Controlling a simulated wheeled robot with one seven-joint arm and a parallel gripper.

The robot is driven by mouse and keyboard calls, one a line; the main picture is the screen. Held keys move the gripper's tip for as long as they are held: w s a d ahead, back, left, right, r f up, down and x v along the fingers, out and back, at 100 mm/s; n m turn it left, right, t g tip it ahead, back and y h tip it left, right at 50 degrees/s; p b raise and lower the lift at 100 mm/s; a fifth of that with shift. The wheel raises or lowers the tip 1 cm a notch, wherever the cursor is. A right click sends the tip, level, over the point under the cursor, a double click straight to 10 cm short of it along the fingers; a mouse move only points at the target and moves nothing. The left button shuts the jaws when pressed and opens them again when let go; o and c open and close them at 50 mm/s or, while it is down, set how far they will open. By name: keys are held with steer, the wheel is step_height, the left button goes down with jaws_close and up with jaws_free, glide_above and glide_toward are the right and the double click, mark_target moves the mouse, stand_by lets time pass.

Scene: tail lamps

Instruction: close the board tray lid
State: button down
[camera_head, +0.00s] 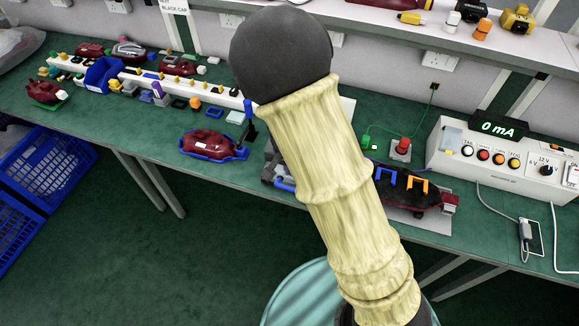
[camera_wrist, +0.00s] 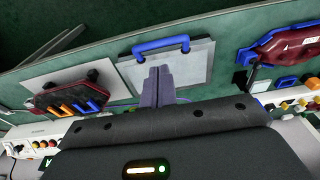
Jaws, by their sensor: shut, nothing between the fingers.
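The board tray is a grey box (camera_head: 268,168) near the bench's front edge in the head view, mostly hidden behind my arm. Its blue handle (camera_head: 285,185) shows at the front. In the wrist view a pale grey panel (camera_wrist: 195,62) carries the blue handle (camera_wrist: 161,45) along its top edge. I cannot tell how far the lid stands from the tray. My gripper (camera_wrist: 157,72) is shut and empty, its fingertips overlapping the panel just below the handle. Whether they touch it is unclear. The gripper is hidden in the head view.
A dark red lamp in a blue holder (camera_head: 213,146) sits left of the tray. Another lamp with blue and orange clips (camera_head: 415,195) lies to the right. A white meter box (camera_head: 480,160) stands farther right. Small parts crowd the bench's back; the front edge is close.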

steer(key=f, duration=0.3)
steer(key=w+f, duration=0.1)
steer(key=f, duration=0.6)
steer(key=shift+w+d+f, duration=0.2)
steer(key=shift+w+d, duration=0.05)
steer(key=shift+f, duration=0.1)
steer(key=shift+s+f+b, duration=0.1)
steer(key=shift+f+b, duration=0.35)
steer(key=shift+f, duration=0.05)
